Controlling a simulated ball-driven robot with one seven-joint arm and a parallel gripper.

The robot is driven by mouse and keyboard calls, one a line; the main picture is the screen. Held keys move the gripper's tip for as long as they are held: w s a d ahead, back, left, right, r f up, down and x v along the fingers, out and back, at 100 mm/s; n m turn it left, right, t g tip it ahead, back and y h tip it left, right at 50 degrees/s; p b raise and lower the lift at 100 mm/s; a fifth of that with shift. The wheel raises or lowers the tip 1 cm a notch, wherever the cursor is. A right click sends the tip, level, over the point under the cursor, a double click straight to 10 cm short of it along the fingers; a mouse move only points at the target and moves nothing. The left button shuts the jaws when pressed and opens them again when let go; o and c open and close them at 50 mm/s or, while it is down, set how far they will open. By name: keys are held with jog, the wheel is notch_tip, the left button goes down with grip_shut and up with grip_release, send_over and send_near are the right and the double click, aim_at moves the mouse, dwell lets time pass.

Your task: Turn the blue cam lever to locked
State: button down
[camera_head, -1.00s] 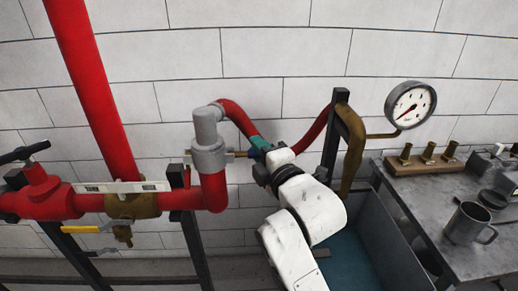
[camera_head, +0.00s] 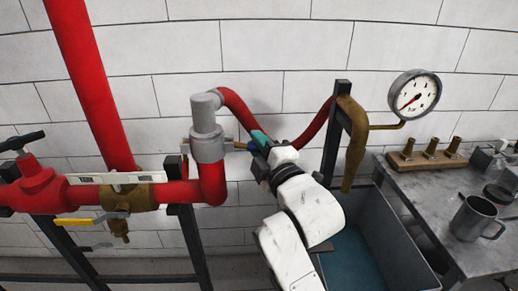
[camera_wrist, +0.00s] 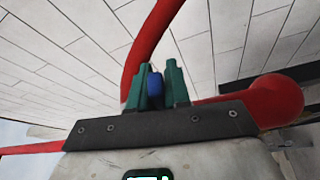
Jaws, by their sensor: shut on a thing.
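The blue cam lever (camera_wrist: 155,88) shows as a small blue piece between the green fingers of my gripper (camera_wrist: 160,84) in the wrist view. The fingers are shut on it. In the head view my gripper (camera_head: 261,141) is just right of the grey coupling (camera_head: 207,146), beside a short brass piece (camera_head: 240,146). My wrist and fingers hide most or all of the lever there, so its angle cannot be read.
A red hose (camera_head: 236,105) arches close above my gripper. A black post (camera_head: 331,145) and pressure gauge (camera_head: 414,95) stand to the right. A grey bin (camera_head: 395,235) lies below my arm, beside a bench (camera_head: 425,193) with a metal mug (camera_head: 473,218).

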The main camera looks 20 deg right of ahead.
jog(key=w+a+f+m+t+h+b, duration=0.1)
jog(key=f+m+h+b, duration=0.4)
jog(key=m+b, duration=0.9)
jog(key=a+t+b, duration=0.1)
jog(key=a+b, duration=0.1)
jog(key=b, duration=0.7)
jog(key=shift+w+a+t, duration=0.15)
jog(key=shift+a+t, duration=0.25)
jog(key=shift+r+m+h+b, duration=0.15)
jog(key=shift+m+h+b, duration=0.15)
jog(key=shift+m+b, duration=0.25)
jog(key=c, duration=1.2)
grip_release()
jog(key=shift+o, duration=0.2)
jog(key=shift+a, duration=0.1)
jog(key=shift+r+p, duration=0.25)
jog(key=shift+p, duration=0.3)
